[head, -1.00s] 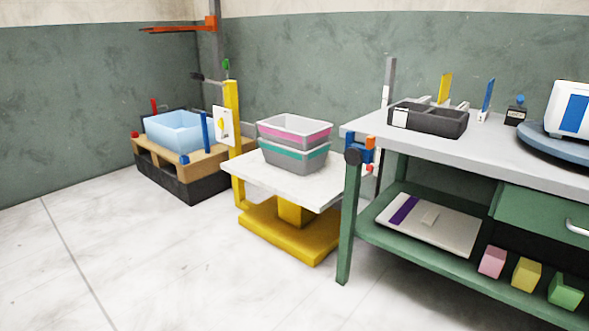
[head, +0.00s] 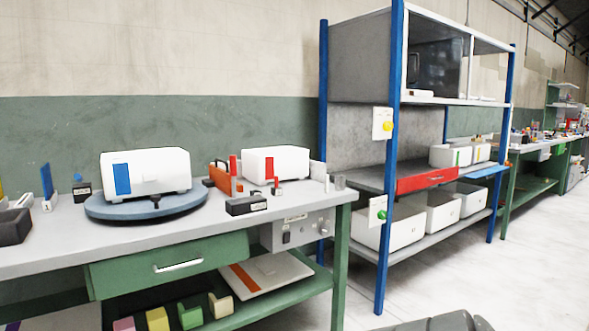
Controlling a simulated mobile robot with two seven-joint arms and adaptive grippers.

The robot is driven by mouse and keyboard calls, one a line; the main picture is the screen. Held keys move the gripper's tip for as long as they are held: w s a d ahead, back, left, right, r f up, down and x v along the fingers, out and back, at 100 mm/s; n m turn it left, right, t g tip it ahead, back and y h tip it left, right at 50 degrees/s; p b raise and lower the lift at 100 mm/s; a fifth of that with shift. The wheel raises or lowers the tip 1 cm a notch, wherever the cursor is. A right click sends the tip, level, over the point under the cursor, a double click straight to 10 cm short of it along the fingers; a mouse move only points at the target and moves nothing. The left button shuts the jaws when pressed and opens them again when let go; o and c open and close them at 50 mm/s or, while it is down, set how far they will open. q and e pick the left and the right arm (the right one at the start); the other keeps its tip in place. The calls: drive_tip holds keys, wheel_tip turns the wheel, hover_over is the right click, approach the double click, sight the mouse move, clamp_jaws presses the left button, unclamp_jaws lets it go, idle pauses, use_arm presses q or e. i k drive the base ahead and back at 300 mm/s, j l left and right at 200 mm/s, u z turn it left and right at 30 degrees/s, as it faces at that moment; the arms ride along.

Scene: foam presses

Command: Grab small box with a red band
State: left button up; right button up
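A white box with an upright red band (head: 290,162) stands at the back right of the grey-topped workbench, partly behind a small red post. A flat pale case with an orange-red band (head: 275,268) lies on the bench's green lower shelf. A white box with a blue band (head: 160,168) sits on a blue round turntable (head: 148,209). Neither of my grippers is in view.
The green workbench (head: 225,236) fills the left and middle, with a drawer (head: 170,265) under its top. A blue-post rack (head: 384,230) holds white bins (head: 400,226) and banded white boxes (head: 447,156). Floor at right (head: 535,270) is clear.

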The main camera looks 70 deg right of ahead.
sight(260, 167)
drive_tip(key=z, duration=1.7)
